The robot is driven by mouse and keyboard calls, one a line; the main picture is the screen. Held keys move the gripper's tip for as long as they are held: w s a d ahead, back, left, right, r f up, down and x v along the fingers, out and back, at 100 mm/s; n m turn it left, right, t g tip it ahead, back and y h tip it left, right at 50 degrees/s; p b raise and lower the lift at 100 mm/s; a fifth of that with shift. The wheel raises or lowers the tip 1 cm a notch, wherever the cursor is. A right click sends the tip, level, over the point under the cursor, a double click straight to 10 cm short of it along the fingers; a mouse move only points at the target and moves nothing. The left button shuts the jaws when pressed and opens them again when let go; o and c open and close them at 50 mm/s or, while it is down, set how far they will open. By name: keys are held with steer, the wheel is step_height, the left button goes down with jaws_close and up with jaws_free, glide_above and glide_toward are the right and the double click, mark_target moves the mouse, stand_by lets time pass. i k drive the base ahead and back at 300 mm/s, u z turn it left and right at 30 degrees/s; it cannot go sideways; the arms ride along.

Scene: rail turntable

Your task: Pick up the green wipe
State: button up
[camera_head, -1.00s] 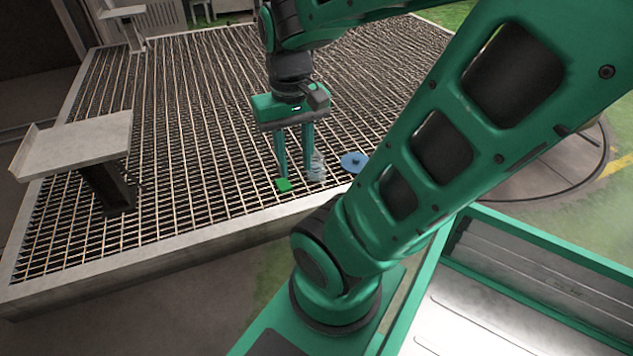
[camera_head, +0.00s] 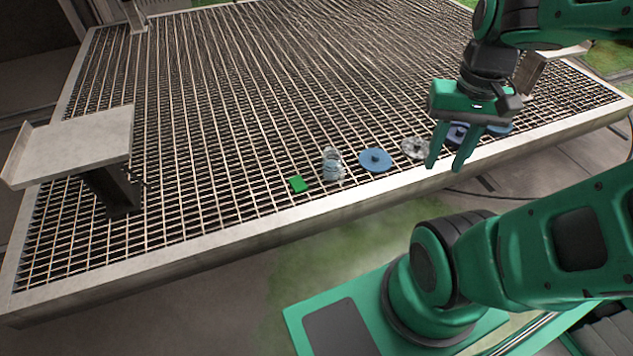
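The green wipe (camera_head: 299,184) is a small flat green square lying on the metal grating near its front edge. My gripper (camera_head: 446,166) is well to the right of the wipe, with its two green fingers pointing down. The fingers are apart and no object shows between them. They hang in front of the discs at the grating's right front. The wipe is uncovered and not touched by my gripper.
Just right of the wipe stands a clear jar (camera_head: 332,166). Further right are a blue disc (camera_head: 376,160) and a clear grey disc (camera_head: 414,148), with more blue discs partly behind my gripper. A raised grey plate (camera_head: 75,143) stands at left. The grating's middle is clear.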

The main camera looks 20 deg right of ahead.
mark_target(298, 185)
steer(key=z, duration=0.15)
steer(key=i, duration=1)
steer(key=u, duration=0.1)
